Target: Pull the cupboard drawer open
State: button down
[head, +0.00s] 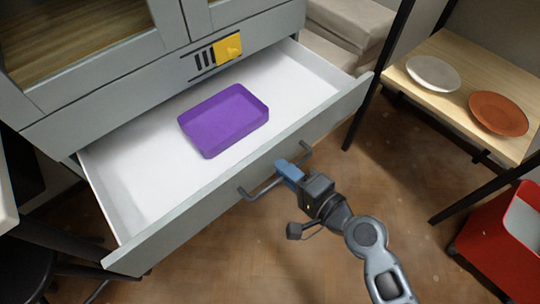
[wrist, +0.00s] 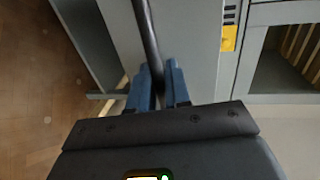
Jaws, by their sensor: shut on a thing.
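The cupboard drawer (head: 130,190) is pulled far out of the grey cupboard (head: 110,88), and its white inside shows. A purple tray (head: 222,120) lies in the drawer. The dark bar handle (head: 258,192) runs along the outside of the drawer front (head: 318,124). My gripper (head: 283,168) is shut on the handle near its middle. In the wrist view the handle (wrist: 147,35) passes between the blue fingers of my gripper (wrist: 158,88).
A yellow piece (head: 228,48) with black bars beside it is on the cupboard front above the drawer. A wooden shelf (head: 450,70) at the right bears a white plate (head: 433,73) and an orange plate (head: 498,113). A red bin (head: 500,245) stands at the lower right. Bare wooden floor lies before the drawer.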

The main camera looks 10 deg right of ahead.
jog(key=shift+f+v, duration=0.15)
jog(key=shift+v, duration=0.5)
jog(key=shift+f+v, duration=0.1)
jog(key=shift+v, duration=0.55)
jog(key=c, duration=1.3)
grip_release()
jog(key=shift+c, duration=0.2)
jog(key=shift+d, duration=0.1)
jog(key=v, duration=0.7)
jog(key=shift+s+d, duration=0.15)
jog(key=shift+s, duration=0.2)
